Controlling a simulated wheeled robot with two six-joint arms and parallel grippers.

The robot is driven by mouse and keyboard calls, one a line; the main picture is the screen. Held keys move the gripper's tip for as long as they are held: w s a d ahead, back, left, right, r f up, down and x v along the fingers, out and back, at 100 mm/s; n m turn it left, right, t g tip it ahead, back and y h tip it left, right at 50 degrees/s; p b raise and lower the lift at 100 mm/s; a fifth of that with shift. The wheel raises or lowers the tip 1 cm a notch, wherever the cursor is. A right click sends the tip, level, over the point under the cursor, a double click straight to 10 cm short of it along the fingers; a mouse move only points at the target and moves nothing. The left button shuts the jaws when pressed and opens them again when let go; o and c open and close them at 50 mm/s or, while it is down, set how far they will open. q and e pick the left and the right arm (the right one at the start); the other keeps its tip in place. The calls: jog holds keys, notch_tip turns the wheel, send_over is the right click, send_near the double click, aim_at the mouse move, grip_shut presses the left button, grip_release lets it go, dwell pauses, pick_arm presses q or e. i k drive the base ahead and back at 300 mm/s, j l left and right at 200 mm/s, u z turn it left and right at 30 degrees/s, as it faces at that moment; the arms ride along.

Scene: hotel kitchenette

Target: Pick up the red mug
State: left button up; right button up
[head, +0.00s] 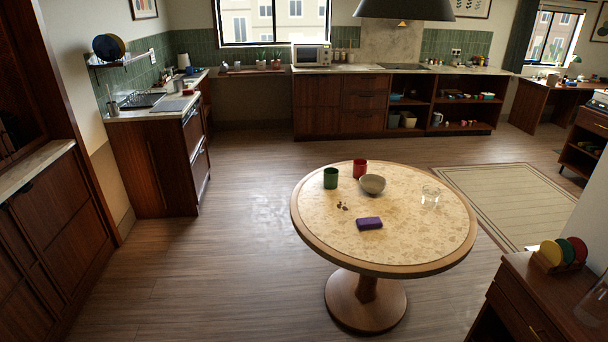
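The red mug (360,168) stands upright near the far edge of the round table (430,258). A green mug (330,178) stands to its left, and a grey bowl (372,184) stands close in front of it to the right. The bowl hides a little of the red mug's lower right side or comes very near it; I cannot tell if they touch. Neither of my grippers shows in the head view.
On the table are a purple block-like object (369,223), small brown bits (342,206) and a clear glass item (430,195). Open wooden floor (225,260) lies left of the table. A wooden cabinet (520,300) stands close at the lower right. A rug (510,190) lies behind right.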

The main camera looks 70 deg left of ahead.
aim_at(359, 168)
jog(key=u, duration=2.1)
